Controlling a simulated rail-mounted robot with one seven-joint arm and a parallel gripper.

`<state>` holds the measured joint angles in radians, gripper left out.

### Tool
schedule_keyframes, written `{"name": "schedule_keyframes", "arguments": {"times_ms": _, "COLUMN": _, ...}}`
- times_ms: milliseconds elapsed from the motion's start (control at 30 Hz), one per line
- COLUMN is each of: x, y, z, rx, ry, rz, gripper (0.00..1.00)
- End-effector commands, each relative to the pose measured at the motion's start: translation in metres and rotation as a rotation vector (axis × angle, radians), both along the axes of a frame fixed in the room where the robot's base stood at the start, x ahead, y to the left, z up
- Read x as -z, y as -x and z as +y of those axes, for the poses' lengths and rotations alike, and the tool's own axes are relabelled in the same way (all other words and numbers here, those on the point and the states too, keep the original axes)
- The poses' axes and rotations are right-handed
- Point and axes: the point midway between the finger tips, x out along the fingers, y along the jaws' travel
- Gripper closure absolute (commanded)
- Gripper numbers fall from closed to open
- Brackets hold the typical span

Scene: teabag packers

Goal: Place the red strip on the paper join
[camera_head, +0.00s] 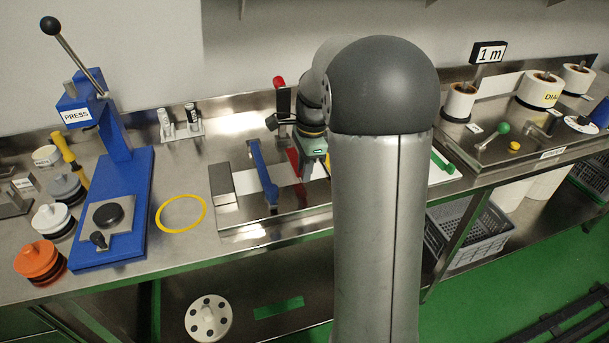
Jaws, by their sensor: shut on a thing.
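My gripper (309,168) is low over the metal splicing plate (240,217) in the middle of the bench, partly hidden behind my own arm. It is shut on a red piece (293,163), which I take to be the red strip; its red shows beside the jaws, and the rest is covered. The paper join cannot be made out; my gripper and arm cover that part. I cannot tell whether the strip touches the paper.
A blue clamp bar (263,172) and an upright red-handled lever (279,83) stand close left of my gripper. The blue press (120,190) and a yellow ring (181,213) are further left. Paper rolls (460,101) stand at right. My arm hides the plate's right part.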

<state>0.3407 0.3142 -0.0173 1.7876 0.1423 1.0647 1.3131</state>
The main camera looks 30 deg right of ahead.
Motion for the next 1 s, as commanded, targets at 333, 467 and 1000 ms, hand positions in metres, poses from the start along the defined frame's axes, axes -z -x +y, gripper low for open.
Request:
{"name": "schedule_keyframes", "arguments": {"times_ms": 333, "x": 0.031, "y": -0.001, "z": 0.0, "rx": 0.0, "ry": 0.0, "rz": 0.001, "gripper": 1.0}}
{"name": "schedule_keyframes", "arguments": {"times_ms": 467, "x": 0.031, "y": -0.001, "z": 0.0, "rx": 0.0, "ry": 0.0, "rz": 0.001, "gripper": 1.0}}
{"name": "schedule_keyframes", "arguments": {"times_ms": 1000, "x": 0.033, "y": 0.0, "z": 0.0, "rx": 0.0, "ry": 0.0, "rz": 0.001, "gripper": 0.57}}
